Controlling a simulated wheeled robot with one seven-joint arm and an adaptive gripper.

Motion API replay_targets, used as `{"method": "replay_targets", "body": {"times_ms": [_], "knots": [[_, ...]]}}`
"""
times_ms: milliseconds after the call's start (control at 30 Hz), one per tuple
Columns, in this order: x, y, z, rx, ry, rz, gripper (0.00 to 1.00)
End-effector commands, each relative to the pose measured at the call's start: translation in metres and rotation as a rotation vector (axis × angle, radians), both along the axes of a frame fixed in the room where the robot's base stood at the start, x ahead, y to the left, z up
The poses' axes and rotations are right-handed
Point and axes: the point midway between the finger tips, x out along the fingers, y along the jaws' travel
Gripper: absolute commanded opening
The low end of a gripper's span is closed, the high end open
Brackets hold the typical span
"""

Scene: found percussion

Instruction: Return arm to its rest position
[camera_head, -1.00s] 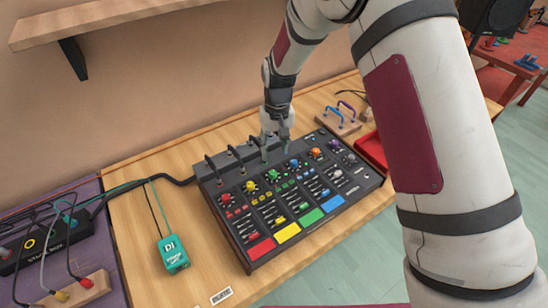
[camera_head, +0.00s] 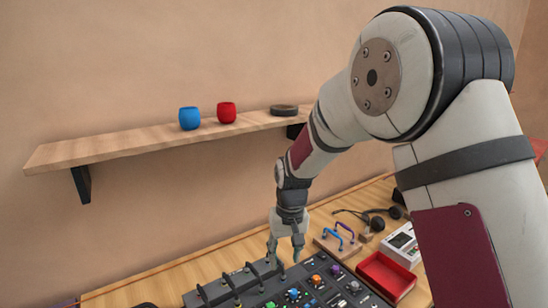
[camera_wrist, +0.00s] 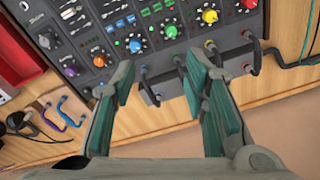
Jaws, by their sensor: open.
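My gripper (camera_head: 287,256) hangs from my arm over the back edge of the black mixer (camera_head: 213,292). Its two green-padded fingers are apart, and I see nothing between them but the mixer edge below. In the wrist view my gripper (camera_wrist: 160,100) spreads over the mixer (camera_wrist: 178,62), which has coloured knobs and several cables plugged along its back edge. I cannot tell the exact gap between the fingertips and the mixer. My arm rises at the right of the head view and covers part of the table.
A wall shelf (camera_head: 130,149) holds a blue cup (camera_head: 189,118), a red cup (camera_head: 227,112) and a dark round thing (camera_head: 284,110). Right of the mixer are a hook stand (camera_head: 336,246), headphones (camera_head: 375,218), a white device (camera_head: 403,245) and a red tray (camera_head: 384,276).

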Motion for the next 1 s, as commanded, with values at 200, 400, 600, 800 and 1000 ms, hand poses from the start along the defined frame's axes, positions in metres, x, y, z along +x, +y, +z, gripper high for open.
{"method": "replay_targets", "body": {"times_ms": [200,400,600,800,1000], "knots": [[-0.034,-0.042,0.088,0.018,-0.086,-0.043,0.41],[-0.079,-0.077,0.146,0.025,-0.161,-0.081,0.41],[-0.133,-0.109,0.188,0.025,-0.236,-0.120,0.41],[-0.191,-0.135,0.212,0.021,-0.312,-0.161,0.41],[-0.245,-0.153,0.218,0.012,-0.382,-0.196,0.41]]}}
